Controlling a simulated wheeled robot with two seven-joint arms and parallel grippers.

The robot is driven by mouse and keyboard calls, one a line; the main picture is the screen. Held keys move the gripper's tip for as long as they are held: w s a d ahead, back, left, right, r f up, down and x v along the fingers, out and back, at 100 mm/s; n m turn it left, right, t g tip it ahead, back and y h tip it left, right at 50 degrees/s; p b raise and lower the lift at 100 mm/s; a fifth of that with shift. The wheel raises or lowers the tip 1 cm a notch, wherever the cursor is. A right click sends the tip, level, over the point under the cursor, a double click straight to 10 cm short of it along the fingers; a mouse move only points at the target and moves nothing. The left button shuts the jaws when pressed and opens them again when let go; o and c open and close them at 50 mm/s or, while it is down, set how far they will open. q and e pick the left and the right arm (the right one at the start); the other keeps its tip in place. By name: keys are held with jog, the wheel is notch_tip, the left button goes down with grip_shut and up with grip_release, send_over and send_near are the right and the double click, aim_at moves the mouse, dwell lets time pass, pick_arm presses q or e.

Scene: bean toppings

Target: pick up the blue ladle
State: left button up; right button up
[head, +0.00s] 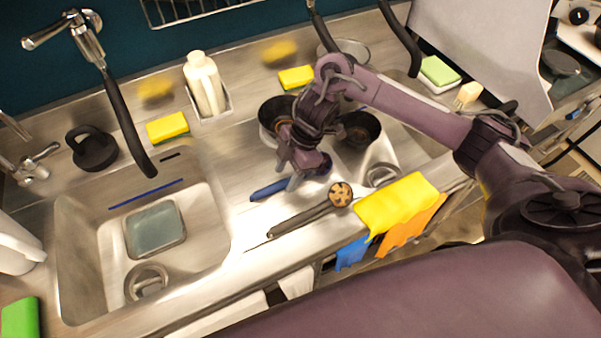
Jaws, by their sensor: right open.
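The blue ladle (268,190) lies on the steel counter between the two sinks. Its blue handle end points left, and the rest of it is largely hidden by my right gripper. My right gripper (297,180) comes in from the right with its fingers pointing down, and it is open over the ladle just right of the visible handle. Whether the fingers touch the ladle cannot be told. My left gripper is not in view.
A dark-handled slotted utensil (300,216) lies just in front of the ladle. A yellow cloth (398,202) hangs over the front edge. Dark pans (361,129) stand behind my gripper. A white bottle (205,84) and yellow sponges (168,127) line the back. The left sink (85,235) holds a container.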

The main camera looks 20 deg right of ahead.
aim_at(285, 181)
jog(key=shift+x, duration=0.9)
grip_shut()
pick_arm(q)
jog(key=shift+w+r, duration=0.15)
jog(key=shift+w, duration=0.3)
